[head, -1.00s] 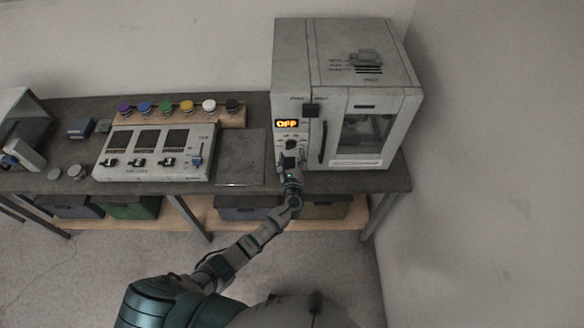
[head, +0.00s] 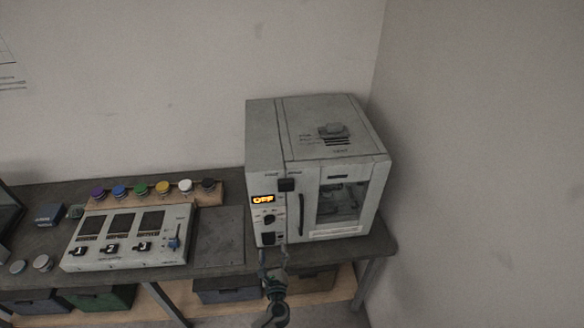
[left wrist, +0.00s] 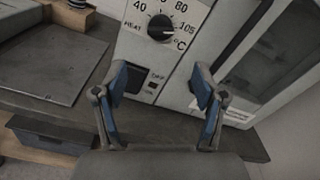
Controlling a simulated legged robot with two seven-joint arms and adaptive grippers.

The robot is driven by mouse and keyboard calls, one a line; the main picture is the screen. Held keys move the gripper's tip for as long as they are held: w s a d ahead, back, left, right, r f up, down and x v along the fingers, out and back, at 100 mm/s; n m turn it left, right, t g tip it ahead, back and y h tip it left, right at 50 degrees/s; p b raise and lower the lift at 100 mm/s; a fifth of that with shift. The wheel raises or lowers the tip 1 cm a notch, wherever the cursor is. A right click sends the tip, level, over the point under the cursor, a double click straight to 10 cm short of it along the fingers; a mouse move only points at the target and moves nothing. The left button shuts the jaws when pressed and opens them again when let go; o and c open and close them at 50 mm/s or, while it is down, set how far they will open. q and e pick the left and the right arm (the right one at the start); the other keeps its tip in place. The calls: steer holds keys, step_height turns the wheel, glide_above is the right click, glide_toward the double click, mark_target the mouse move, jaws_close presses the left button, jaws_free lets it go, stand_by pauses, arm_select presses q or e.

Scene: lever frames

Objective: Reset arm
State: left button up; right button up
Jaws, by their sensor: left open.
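My left gripper (head: 274,262) is in front of the lower left front of a grey oven-like machine (head: 320,130). In the left wrist view the left gripper (left wrist: 160,85) is open, with blue-padded fingers apart and nothing between them. Beyond the fingers is the machine's panel, with a black temperature dial (left wrist: 160,27) and a dark rocker switch (left wrist: 151,87) below it. The machine's display (head: 263,199) reads OFF in orange. Its windowed door (head: 341,200) looks shut. My right gripper is out of view.
A control box (head: 125,235) with three dark screens and small levers stands left on the dark table (head: 222,255). A wooden rack (head: 205,192) of coloured knobs is behind it. Bins (head: 228,290) sit on the shelf below. A wall closes off the right side.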

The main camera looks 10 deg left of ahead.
arm_select(q)
steer(key=s+a+f+n+g+h+b, duration=0.1)
steer(key=s+a+f+n+g, duration=0.3)
steer(key=f, duration=0.8)
steer(key=s+f+n+g+h+b, duration=0.1)
steer(key=s+f+n+g+b, duration=0.1)
steer(key=s+f, duration=0.65)
steer(key=s+a+f+n+g+b, duration=0.1)
steer(key=s+a+f+n+g, duration=0.15)
steer(key=f, duration=1.15)
steer(key=s+f+n+g+h+b, duration=0.1)
steer(key=s+f+n, duration=0.4)
steer(key=s, duration=0.7)
steer(key=s+a+f+n+g+h+b, duration=0.1)
steer(key=s+f+n+g, duration=0.3)
steer(key=s+f, duration=0.5)
steer(key=s+a+f+n+g+h+b, duration=0.1)
steer(key=s+f+n, duration=0.6)
steer(key=s, duration=0.8)
steer(key=shift+s+a+f+n+g+b, duration=0.25)
steer(key=shift+n+g+b, duration=0.2)
steer(key=shift+n+g, duration=0.4)
steer(key=shift+w, duration=0.1)
